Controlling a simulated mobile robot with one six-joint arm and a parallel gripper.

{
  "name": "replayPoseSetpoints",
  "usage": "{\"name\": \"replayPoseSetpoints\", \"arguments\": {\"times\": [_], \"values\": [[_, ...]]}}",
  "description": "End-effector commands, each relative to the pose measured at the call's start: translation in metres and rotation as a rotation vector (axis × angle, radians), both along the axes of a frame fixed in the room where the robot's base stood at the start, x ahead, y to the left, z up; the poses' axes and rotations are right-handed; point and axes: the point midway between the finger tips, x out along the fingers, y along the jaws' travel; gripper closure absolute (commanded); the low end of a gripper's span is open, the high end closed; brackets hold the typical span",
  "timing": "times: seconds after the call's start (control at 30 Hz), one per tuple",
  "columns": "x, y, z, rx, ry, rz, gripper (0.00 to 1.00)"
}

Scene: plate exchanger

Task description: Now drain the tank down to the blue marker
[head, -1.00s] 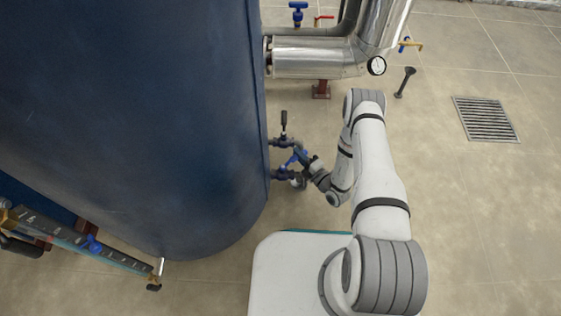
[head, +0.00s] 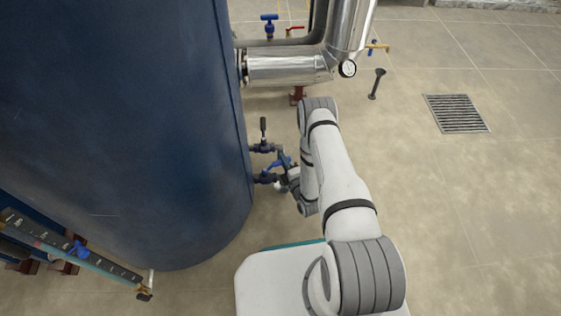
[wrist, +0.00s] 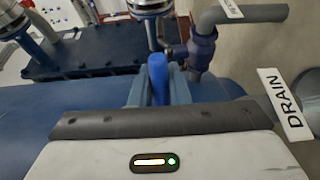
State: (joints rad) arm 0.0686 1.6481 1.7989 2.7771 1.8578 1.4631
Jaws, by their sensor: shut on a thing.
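The large dark blue tank (head: 120,120) fills the left of the head view. A level gauge with a marked scale (head: 40,235) runs beside it at lower left, with a blue marker (head: 80,250) on it. The liquid level is too small to read. Low on the tank's right side is a valve with a blue lever (head: 278,163). My gripper (head: 289,172) is at this valve, partly hidden by my arm. In the wrist view my gripper (wrist: 156,92) is shut on the blue lever (wrist: 158,72). A white DRAIN label (wrist: 282,104) shows to the right.
A valve with an upright black handle (head: 263,130) sits just above the blue-lever one.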

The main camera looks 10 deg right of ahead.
Motion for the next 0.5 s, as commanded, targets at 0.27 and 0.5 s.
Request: {"name": "replayPoseSetpoints", "arguments": {"times": [0.27, 0.5], "values": [[0.0005, 0.0022, 0.0003, 0.0, -0.001, 0.007, 0.72], [-0.0001, 0.0009, 0.0001, 0.0, 0.0, 0.005, 0.63]]}}
